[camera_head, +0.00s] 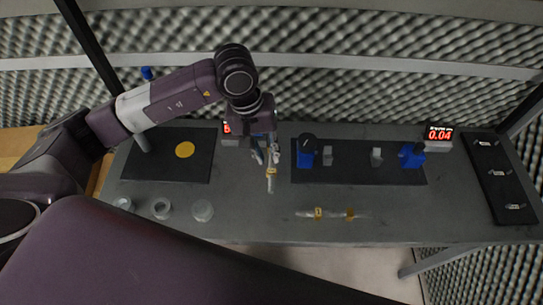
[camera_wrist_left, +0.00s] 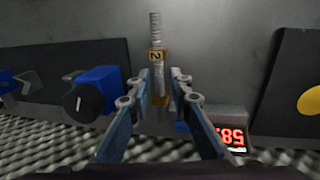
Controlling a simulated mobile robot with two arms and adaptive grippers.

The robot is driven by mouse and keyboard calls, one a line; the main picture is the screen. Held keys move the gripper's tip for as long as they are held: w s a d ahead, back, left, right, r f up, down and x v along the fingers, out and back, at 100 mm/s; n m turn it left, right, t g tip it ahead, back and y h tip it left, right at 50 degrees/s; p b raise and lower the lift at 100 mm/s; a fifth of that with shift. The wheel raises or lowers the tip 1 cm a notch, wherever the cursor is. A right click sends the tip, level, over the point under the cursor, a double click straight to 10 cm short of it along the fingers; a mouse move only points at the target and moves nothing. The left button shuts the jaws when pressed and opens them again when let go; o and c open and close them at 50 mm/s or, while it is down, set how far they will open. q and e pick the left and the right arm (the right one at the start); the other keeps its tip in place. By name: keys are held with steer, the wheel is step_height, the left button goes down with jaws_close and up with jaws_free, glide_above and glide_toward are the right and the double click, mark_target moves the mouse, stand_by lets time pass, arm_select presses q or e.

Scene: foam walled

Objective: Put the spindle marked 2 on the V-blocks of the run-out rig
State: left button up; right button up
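The spindle marked 2 (camera_wrist_left: 155,36) is a thin grey shaft with a yellow collar reading 2 in the left wrist view. It also shows in the head view (camera_head: 271,183), pointing toward the table's near edge. The run-out rig (camera_head: 350,176) is a dark plate with two small grey V-blocks (camera_head: 328,154) (camera_head: 376,157), apparently empty. My right gripper is out of view.
Blue posts (camera_head: 307,157) (camera_head: 412,158) flank the V-blocks. Another spindle (camera_head: 333,214) lies in front of the rig. Several round pieces (camera_head: 203,210) stand front left. A dark mat with a yellow disc (camera_head: 184,149) is left; a labelled dark board (camera_head: 500,188) is right. A display (camera_head: 438,134) reads 0.04.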

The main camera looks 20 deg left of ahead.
mark_target(271, 163)
arm_select(q)
steer(key=shift+d+f+p, duration=0.2)
steer(key=shift+f, duration=0.6)
steer(key=shift+d+f+p, duration=0.15)
steer(key=shift+d+f, duration=0.05)
steer(key=shift+f, duration=0.6)
steer(key=shift+w, duration=0.1)
jaws_close()
steer(key=shift+r, duration=0.1)
